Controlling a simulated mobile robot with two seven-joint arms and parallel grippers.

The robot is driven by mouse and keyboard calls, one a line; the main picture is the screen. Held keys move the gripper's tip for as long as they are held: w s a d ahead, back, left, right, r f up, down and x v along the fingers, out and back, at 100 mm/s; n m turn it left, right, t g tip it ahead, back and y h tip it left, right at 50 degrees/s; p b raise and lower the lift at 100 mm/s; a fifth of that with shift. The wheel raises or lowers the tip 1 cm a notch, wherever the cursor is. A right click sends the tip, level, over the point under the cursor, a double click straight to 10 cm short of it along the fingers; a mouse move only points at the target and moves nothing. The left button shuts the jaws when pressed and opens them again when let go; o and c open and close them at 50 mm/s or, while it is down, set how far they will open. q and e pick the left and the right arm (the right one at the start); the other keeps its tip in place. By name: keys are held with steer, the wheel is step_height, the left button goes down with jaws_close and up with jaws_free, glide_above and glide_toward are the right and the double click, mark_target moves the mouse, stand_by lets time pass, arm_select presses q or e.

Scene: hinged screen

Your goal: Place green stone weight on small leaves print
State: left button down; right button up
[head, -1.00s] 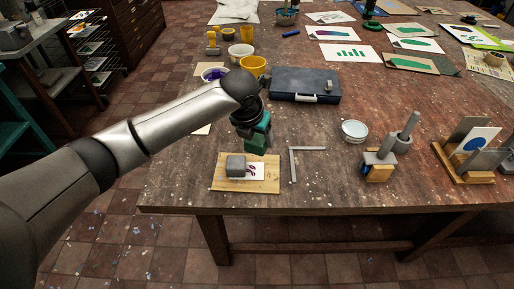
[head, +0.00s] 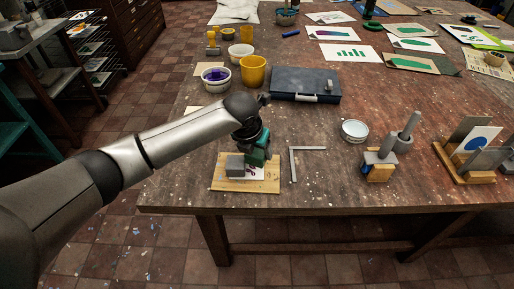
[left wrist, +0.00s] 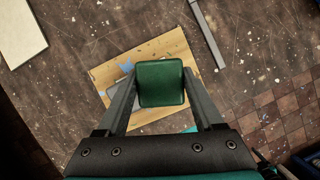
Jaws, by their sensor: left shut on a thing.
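My left gripper (head: 257,156) is shut on the green stone weight, a dark green block that shows clearly between the two fingers in the left wrist view (left wrist: 161,83). The gripper holds it over the pale wooden board (head: 230,186) near the table's front edge. The small leaves print (head: 254,174), white with dark purplish leaf marks, lies on the board, partly hidden by the gripper and a grey block. I cannot tell whether the green weight touches the print. My right gripper is not in view.
The grey block (head: 235,166) stands on the board just left of the green weight. A grey metal square (head: 293,165) lies right of the board. A dark case (head: 305,84) lies behind. A round tin (head: 354,130) stands to the right.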

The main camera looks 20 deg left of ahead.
arm_select(q)
steer(key=shift+c, duration=0.2)
jaws_free()
steer(key=p+v, duration=0.2)
steer(key=v, duration=1.1)
steer(key=shift+r, duration=0.2)
steer(key=shift+w, duration=0.15)
